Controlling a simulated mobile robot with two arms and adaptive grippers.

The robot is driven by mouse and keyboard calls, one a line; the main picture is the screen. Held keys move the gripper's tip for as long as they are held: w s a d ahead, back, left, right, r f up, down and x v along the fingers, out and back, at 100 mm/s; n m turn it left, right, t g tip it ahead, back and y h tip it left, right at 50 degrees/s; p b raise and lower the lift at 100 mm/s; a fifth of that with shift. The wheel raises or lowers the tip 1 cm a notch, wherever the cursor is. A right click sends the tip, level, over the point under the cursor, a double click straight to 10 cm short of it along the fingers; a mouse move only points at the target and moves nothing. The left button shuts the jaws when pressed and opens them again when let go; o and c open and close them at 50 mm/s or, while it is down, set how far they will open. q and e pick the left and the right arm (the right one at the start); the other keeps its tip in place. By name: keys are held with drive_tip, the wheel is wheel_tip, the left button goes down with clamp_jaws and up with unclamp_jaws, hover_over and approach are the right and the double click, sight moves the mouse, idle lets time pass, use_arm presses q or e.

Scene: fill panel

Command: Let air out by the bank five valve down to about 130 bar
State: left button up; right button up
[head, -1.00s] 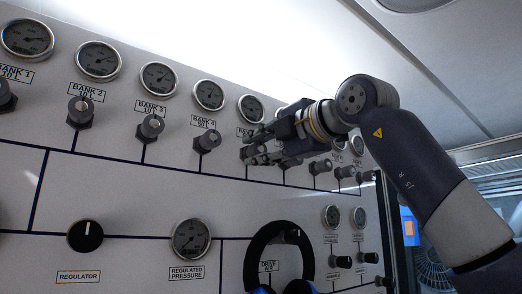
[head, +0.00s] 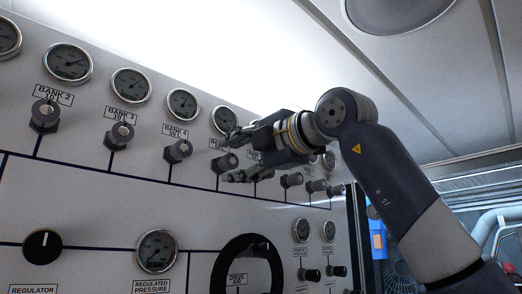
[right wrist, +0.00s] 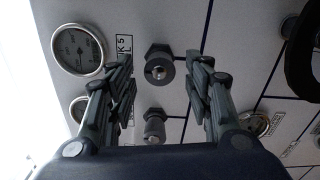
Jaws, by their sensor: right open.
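The bank five valve is a dark knob with a pale centre (right wrist: 159,67), beside a label ending in "K 5" (right wrist: 124,46) in the right wrist view. In the head view the knob (head: 224,165) shows at the fingertips, and its label is partly hidden. Its round gauge (right wrist: 77,49) also shows in the head view (head: 224,119); the reading is too small to tell. My right gripper (head: 236,157) is open, its fingers on either side of the knob. The right wrist view also shows the gripper (right wrist: 160,62); I cannot tell whether it touches. My left gripper is out of view.
Bank four's valve (head: 177,151) stands just left of the gripper. Another valve (right wrist: 155,126) sits close on the other side. Below are a regulator knob (head: 42,246), a regulated pressure gauge (head: 156,251) and a black ring-shaped object (head: 218,268) by the drive air label.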

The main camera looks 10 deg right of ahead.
drive_tip(key=v, duration=1)
drive_tip(key=shift+d, duration=0.2)
drive_tip(key=shift+s+f, duration=0.1)
idle(1.5)
